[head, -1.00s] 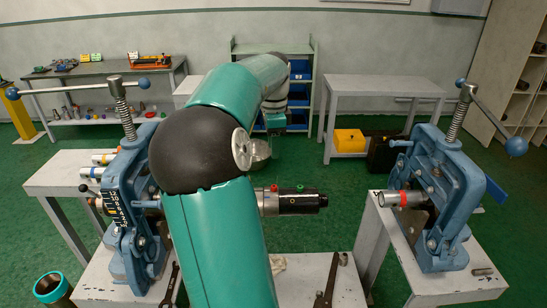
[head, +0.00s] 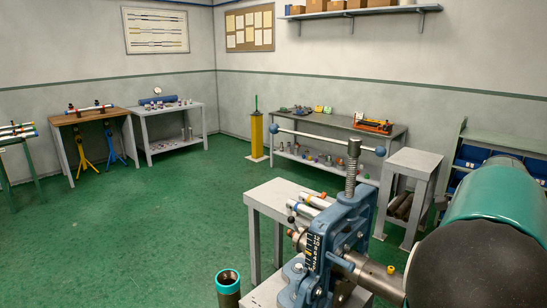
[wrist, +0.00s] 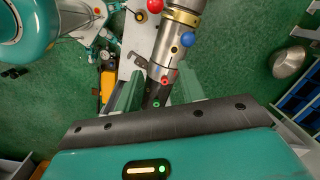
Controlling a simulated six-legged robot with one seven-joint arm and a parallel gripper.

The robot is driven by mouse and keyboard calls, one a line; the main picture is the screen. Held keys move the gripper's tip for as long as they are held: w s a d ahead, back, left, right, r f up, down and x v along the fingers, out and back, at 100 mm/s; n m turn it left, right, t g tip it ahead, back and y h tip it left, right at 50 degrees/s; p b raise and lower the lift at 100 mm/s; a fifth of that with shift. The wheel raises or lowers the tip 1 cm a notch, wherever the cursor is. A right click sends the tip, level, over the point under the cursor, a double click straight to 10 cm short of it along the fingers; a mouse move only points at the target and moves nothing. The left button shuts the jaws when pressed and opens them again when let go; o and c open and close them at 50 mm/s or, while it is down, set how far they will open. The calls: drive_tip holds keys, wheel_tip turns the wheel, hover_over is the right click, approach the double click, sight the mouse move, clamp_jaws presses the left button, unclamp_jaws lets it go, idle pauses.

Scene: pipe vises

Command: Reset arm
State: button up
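My gripper (wrist: 158,92) shows in the wrist view with its two green fingers apart. Nothing is clearly held between them. The black end of a metal pipe assembly (wrist: 168,48) shows behind the finger gap, seemingly below the gripper; how far is hard to tell. My arm's teal link (head: 487,212) and black joint fill the right edge of the head view, and the gripper is out of that view. The blue vise (head: 345,228) stands left of my arm, with the steel pipe (head: 368,272) running through it toward the arm.
A dark pipe with a teal rim (head: 228,287) stands left of the vise. A back workbench (head: 345,128) carries tools. A steel bowl (wrist: 289,62) lies right of the pipe assembly in the wrist view. The green floor (head: 130,215) at left is open.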

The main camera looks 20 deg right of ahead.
drive_tip(key=w+a+n+t, duration=0.1)
drive_tip(key=w+a+n, duration=0.35)
drive_tip(key=a, duration=0.75)
drive_tip(key=w+a+n+t, duration=0.1)
drive_tip(key=a+n, duration=0.7)
drive_tip(key=a, duration=0.3)
drive_tip(key=s+a+f+n+t, duration=0.1)
drive_tip(key=s+a+n, duration=0.2)
drive_tip(key=a+n, duration=0.3)
drive_tip(key=s+a+f+n+t, duration=0.1)
drive_tip(key=a+n, duration=0.5)
drive_tip(key=a, duration=0.6)
drive_tip(key=shift+s+a+f, duration=0.35)
drive_tip(key=shift+s+f, duration=0.15)
drive_tip(key=shift+s, duration=0.75)
